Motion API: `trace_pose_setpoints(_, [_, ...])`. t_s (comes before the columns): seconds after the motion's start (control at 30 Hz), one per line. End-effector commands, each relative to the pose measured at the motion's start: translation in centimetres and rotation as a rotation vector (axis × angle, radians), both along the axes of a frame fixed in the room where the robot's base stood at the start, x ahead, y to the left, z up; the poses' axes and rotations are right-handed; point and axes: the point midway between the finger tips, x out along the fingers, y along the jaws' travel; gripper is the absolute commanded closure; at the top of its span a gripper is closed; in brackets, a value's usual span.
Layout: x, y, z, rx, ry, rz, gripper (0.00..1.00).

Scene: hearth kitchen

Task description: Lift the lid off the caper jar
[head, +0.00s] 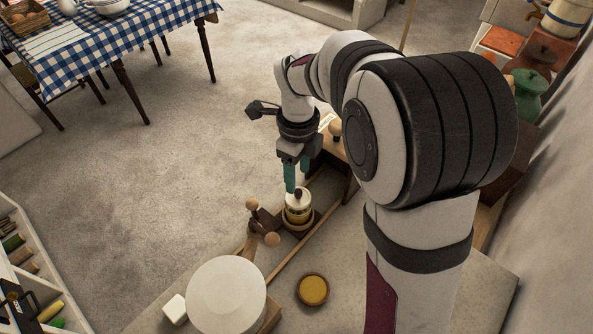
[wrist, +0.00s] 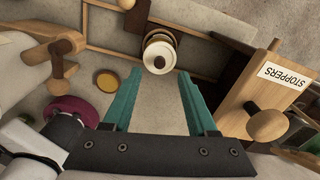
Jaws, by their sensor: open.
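The caper jar (head: 297,217) stands upright in a brown round holder on the counter, with pale yellow contents showing in the head view. Its pale lid (head: 291,204) with a dark round knob (head: 298,193) sits on top. In the wrist view, the lid (wrist: 160,44) and its knob (wrist: 159,62) lie just beyond the fingertips, roughly centred between them. My gripper (head: 297,183) has teal fingers pointing down, close above the jar in the head view. It is open and empty in the wrist view (wrist: 158,76). I cannot tell the exact gap between fingertips and knob.
A dark wooden piece with round knobs (head: 272,239) stands just left of the jar. A small yellow-filled dish (head: 312,290) and a large white round top (head: 226,295) are nearer. A wooden box labelled STOPPERS (wrist: 284,75) stands close on the right in the wrist view.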

Motion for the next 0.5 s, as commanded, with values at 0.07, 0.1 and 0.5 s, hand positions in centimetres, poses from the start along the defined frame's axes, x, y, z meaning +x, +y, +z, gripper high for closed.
trace_pose_setpoints(0.07, [-0.1,-0.1,-1.3,0.0,0.005,-0.001,0.42])
trace_pose_setpoints(0.1, [-0.2,-0.1,-2.1,0.0,0.005,-0.001,0.42])
trace_pose_setpoints(0.5, [-0.1,-0.2,-5.4,0.001,0.0,0.0,0.42])
